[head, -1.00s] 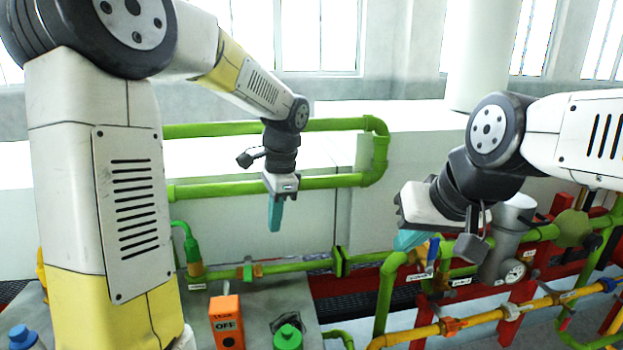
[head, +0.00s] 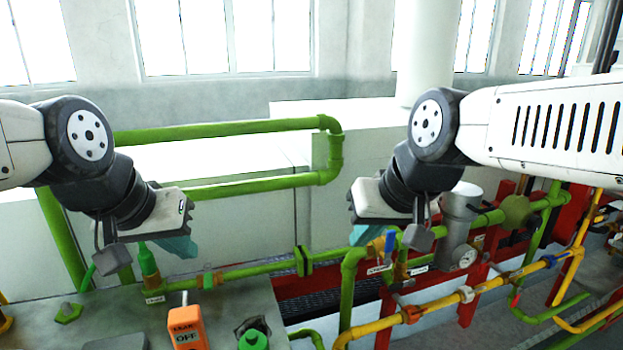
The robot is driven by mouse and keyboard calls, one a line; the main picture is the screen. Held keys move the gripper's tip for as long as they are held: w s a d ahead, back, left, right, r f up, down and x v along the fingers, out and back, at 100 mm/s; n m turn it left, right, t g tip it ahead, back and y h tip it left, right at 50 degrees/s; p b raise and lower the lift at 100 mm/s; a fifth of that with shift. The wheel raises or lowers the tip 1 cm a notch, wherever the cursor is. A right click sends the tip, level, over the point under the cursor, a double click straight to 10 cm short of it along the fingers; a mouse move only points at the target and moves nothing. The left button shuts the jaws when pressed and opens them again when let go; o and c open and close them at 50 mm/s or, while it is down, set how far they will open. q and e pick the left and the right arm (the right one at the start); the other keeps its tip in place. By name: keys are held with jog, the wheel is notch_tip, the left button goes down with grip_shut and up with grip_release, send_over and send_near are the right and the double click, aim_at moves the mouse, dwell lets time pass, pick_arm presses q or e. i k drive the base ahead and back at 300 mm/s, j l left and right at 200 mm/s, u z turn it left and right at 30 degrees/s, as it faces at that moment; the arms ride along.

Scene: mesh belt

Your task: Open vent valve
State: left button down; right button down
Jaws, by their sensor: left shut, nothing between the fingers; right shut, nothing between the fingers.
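A small valve with an upright blue handle (head: 390,243) sits on the green pipework right of centre. Small white tags are near it, and I cannot read which one names the vent valve. My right gripper (head: 364,236) is shut and empty, just left of the blue handle in the picture; I cannot tell if they touch. My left gripper (head: 180,248) is shut and empty, over the green pipe near a green fitting (head: 148,263). My gripper bodies hide parts of the pipes behind them.
An orange box (head: 186,328) and a green-capped item (head: 253,338) stand on the grey bench in front. A grey cylinder with a round gauge (head: 464,257) stands right of the blue handle. Yellow pipes (head: 485,290) and red supports (head: 470,308) fill the right side.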

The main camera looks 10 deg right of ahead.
aim_at(485, 256)
jog(key=z, duration=1.6)
jog(key=k+l, duration=0.05)
